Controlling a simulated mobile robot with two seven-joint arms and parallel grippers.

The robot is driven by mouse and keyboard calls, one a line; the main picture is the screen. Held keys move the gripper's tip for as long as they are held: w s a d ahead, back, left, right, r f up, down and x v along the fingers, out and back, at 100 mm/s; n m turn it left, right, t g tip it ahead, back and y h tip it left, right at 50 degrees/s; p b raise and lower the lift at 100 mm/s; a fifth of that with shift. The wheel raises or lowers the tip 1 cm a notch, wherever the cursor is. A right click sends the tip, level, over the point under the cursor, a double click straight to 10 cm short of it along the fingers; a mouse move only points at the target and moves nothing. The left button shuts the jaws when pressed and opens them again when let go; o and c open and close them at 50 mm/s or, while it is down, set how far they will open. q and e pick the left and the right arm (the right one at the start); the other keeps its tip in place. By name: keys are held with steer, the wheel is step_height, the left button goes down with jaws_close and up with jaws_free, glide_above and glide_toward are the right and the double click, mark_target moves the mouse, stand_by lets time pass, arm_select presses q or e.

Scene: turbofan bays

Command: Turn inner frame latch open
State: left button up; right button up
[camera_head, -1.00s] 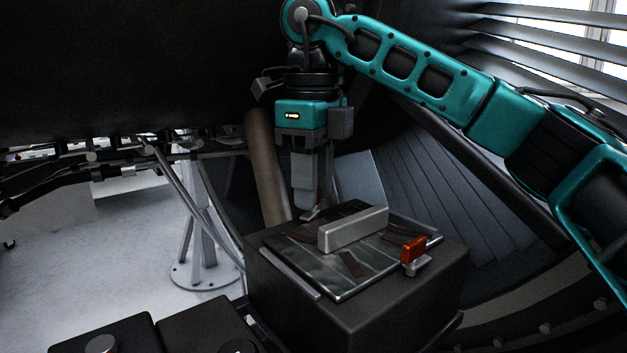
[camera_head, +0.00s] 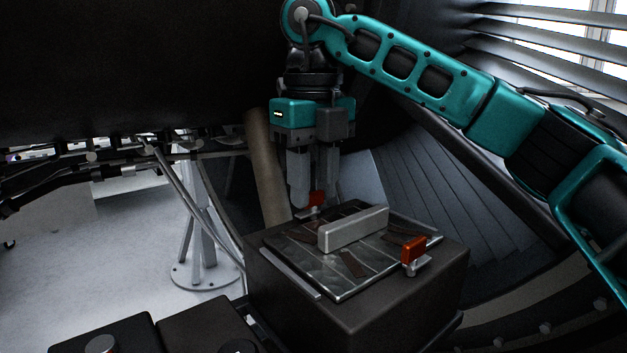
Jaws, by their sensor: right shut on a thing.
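The frame (camera_head: 290,262) is a flat plate with a metal bar handle (camera_head: 353,229), lying on top of a dark box. One orange-red latch (camera_head: 413,250) stands at its near right edge, clear of any gripper. A second red latch (camera_head: 317,199) is at the far left edge. My right gripper (camera_head: 314,198) points down over this far latch and is shut on it; the fingers hide part of it. My left gripper is not in view.
The dark box (camera_head: 365,310) carries the frame. A brown tube (camera_head: 268,165) rises just left of my right gripper. A grey stand (camera_head: 205,262) is on the pale floor at left. Curved dark panels (camera_head: 440,190) lie behind at right.

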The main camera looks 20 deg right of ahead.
mark_target(313, 192)
steer(key=o, duration=1)
steer(key=shift+o, duration=0.2)
step_height(313, 192, up, 13)
steer(key=shift+f, duration=0.1)
stand_by(0.5)
